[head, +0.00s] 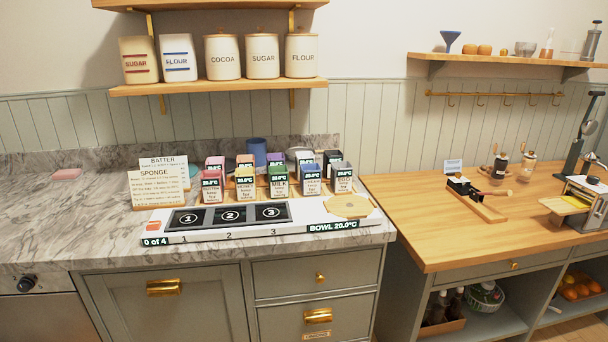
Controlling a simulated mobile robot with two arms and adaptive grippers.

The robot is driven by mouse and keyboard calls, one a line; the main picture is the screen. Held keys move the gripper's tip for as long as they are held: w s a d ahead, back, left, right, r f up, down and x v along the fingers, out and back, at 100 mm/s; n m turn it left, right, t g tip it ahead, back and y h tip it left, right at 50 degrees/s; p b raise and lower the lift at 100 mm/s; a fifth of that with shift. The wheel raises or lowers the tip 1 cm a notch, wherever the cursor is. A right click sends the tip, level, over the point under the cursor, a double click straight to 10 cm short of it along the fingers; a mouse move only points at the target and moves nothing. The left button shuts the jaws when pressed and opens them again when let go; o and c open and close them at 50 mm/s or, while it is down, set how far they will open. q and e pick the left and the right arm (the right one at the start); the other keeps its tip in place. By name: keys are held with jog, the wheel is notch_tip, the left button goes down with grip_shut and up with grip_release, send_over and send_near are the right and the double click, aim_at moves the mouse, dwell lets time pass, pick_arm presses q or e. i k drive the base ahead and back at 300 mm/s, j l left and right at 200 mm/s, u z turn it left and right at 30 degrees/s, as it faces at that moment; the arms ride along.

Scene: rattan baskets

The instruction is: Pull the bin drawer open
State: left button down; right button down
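Below the marble counter are grey-green fronts, all flush and shut. The lower right drawer (275,322) has a brass cup handle (318,316) and a small brass label (316,335) that is too small to read; its bottom is cut off by the picture edge. Above it is a shallower drawer (285,274) with a round brass knob (320,277). To the left is a wide panelled front (120,310) with a larger brass handle (163,287). I cannot tell for certain which front is the bin drawer. Neither gripper is in view.
The marble counter (60,225) carries a numbered tray station (230,236), cartons and recipe cards. A wooden counter (440,235) with open shelves below stands to the right. An appliance with a black knob (27,283) is at the left. No obstacle shows before the drawers.

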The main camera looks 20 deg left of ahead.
aim_at(207, 303)
jog(key=u, duration=1.7)
